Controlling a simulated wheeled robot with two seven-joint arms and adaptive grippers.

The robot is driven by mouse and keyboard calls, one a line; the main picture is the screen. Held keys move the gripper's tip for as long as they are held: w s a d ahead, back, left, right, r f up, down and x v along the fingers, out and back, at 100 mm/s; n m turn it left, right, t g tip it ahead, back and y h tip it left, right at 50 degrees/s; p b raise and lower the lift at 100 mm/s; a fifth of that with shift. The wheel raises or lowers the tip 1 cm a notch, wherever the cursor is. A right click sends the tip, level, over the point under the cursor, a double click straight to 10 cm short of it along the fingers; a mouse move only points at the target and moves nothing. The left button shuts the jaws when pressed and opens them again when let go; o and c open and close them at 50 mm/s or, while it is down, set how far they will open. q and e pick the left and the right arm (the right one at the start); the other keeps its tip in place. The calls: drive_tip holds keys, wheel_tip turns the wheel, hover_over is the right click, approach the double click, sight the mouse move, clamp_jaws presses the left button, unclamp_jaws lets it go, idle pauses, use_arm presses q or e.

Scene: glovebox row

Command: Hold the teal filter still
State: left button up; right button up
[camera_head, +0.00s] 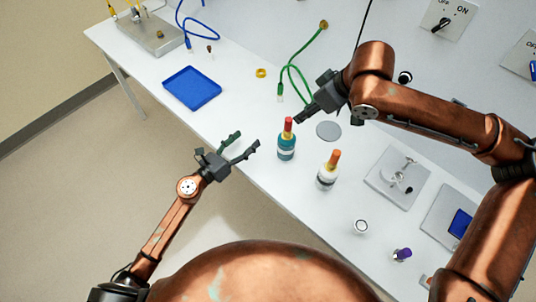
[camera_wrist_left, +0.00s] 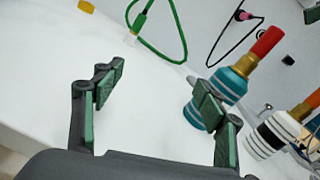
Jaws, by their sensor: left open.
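The teal filter (camera_head: 286,147) stands upright on the white bench near its front edge, with a red tip on top. In the left wrist view the teal filter (camera_wrist_left: 232,85) shows teal and white bands and a gold collar, partly hidden behind one finger. My left gripper (camera_head: 246,141) is open and empty, to the left of the filter and apart from it. Its fingers also show spread in the left wrist view (camera_wrist_left: 157,92). My right gripper (camera_head: 302,114) is just above and right of the red tip; whether it touches the tip or is shut is unclear.
A white bottle with an orange tip (camera_head: 327,175) stands close to the right of the filter. A grey disc (camera_head: 329,131) lies behind them. A green cable (camera_head: 292,75), a blue tray (camera_head: 192,88) and a yellow ring (camera_head: 261,73) are further back.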

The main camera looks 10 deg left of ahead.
sight(280, 147)
use_arm(q)
drive_tip(key=s+d+m, duration=0.1)
drive_tip(key=d, duration=0.2)
drive_tip(key=s+d+r+m+g+h, duration=0.1)
drive_tip(key=s+d+m, duration=0.1)
drive_tip(key=d, duration=0.1)
drive_tip(key=s+d+m+h, duration=0.1)
drive_tip(key=s+d+m, duration=0.1)
drive_tip(key=shift+s+d+r+g, duration=0.2)
drive_tip(key=shift+d+g, duration=0.1)
drive_tip(key=shift+d, duration=0.1)
drive_tip(key=shift+d+m+h, duration=0.3)
drive_tip(key=x, duration=0.7)
drive_tip(key=shift+w+d+f, duration=0.1)
drive_tip(key=shift+d, duration=0.1)
drive_tip(key=shift+c, duration=0.7)
drive_tip(key=c, duration=1.3)
